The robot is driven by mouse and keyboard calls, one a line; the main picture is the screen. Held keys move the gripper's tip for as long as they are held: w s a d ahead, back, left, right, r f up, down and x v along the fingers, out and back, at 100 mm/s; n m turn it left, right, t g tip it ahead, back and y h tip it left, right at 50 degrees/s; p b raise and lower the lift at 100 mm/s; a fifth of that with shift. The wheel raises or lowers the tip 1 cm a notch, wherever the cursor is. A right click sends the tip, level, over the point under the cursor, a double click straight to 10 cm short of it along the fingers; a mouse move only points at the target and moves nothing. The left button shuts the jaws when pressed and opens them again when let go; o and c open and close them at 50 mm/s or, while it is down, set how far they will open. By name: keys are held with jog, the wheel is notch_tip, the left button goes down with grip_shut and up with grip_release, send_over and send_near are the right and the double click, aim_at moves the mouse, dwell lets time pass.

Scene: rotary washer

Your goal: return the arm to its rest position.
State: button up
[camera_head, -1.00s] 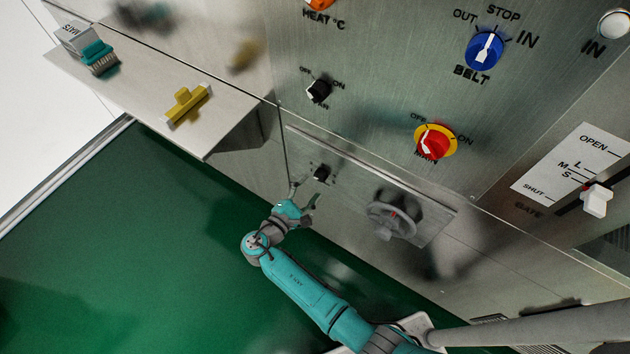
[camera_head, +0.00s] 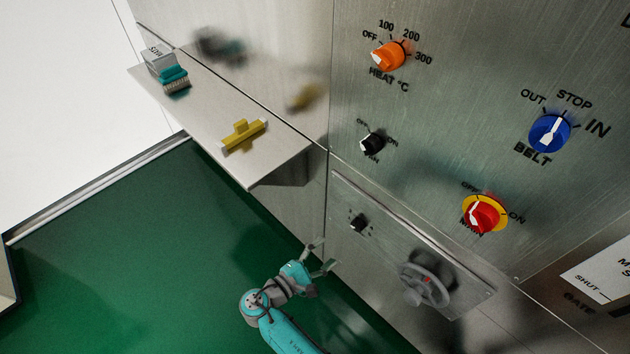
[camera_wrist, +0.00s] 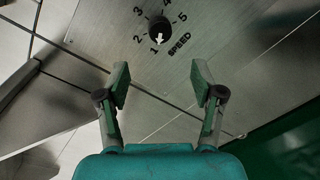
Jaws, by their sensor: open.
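My gripper (camera_head: 320,257) is at the end of my teal arm, low in the middle of the head view, in front of the machine's lower panel. In the wrist view my gripper (camera_wrist: 160,85) has its two fingers wide apart with nothing between them. The black speed knob (camera_wrist: 159,30) shows beyond the fingertips, apart from them, its pointer near 1. The same small black knob (camera_head: 358,223) is on the lower panel in the head view, up and right of my gripper.
A grey handwheel (camera_head: 426,286) sticks out right of my gripper. The red main knob (camera_head: 482,214) and blue belt knob (camera_head: 549,133) are on the upper panel.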

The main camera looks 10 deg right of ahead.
jog(key=s+d+f+m+g+y, duration=0.1)
jog(key=s+d+f+y, duration=0.6)
jog(key=s+d+f, duration=0.5)
jog(key=s+f+m+y, duration=0.15)
jog(key=s+y, duration=0.25)
jog(key=s, duration=0.5)
jog(key=s+r+m+t+y, duration=0.1)
jog(key=s+r+m, duration=0.3)
jog(key=r, duration=0.6)
jog(key=s+a+r+m+t+y, duration=0.1)
jog(key=s+r+m+t, duration=0.2)
jog(key=s+r, duration=0.3)
jog(key=s+a+r+m+t+y, duration=0.1)
jog(key=s+r+m, duration=0.4)
jog(key=r, duration=1)
jog(key=shift+s+m+t, duration=0.25)
jog(key=shift+m+t, duration=0.1)
jog(key=shift+t, duration=0.25)
